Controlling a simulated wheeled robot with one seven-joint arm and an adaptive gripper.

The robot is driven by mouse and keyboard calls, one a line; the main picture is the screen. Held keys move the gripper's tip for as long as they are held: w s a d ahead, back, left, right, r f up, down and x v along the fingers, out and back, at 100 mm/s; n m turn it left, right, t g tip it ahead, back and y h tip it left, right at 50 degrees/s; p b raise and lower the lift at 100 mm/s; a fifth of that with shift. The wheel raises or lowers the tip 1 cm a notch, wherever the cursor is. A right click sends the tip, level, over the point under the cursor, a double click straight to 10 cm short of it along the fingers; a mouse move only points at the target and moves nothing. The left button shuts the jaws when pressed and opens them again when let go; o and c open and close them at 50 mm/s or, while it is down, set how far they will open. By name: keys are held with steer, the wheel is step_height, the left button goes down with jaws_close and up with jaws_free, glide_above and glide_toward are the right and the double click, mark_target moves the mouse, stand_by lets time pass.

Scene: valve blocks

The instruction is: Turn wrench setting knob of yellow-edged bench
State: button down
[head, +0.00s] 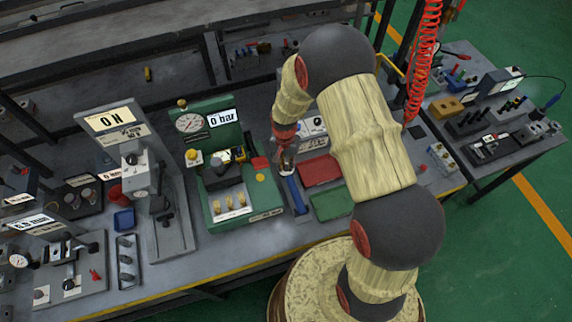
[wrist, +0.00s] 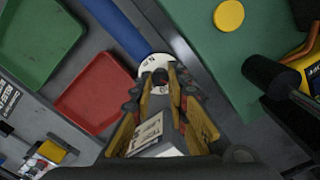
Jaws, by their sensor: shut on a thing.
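The yellow-edged bench (head: 260,262) fills the middle of the head view. On it lies a blue-handled wrench (head: 295,196), beside the green test stand; its blue handle (wrist: 120,28) also shows in the wrist view. A white marked collar (wrist: 146,64) sits at the handle's end. My gripper (head: 287,165) reaches down to that end. In the wrist view my gripper (wrist: 160,82) has its yellow-sided fingers closed around the small dark setting knob at the collar. The fingers hide most of the knob.
The green test stand (head: 251,204) with gauge and "0 bar" display stands close on the left. A red tray (head: 319,171) and a green tray (head: 331,204) lie close on the right. A grey force stand (head: 172,233) is further left.

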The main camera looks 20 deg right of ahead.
mark_target(285, 167)
stand_by(0.4)
steer(key=c, duration=1.7)
jaws_free()
step_height(285, 167, up, 12)
steer(key=shift+w+a, duration=0.1)
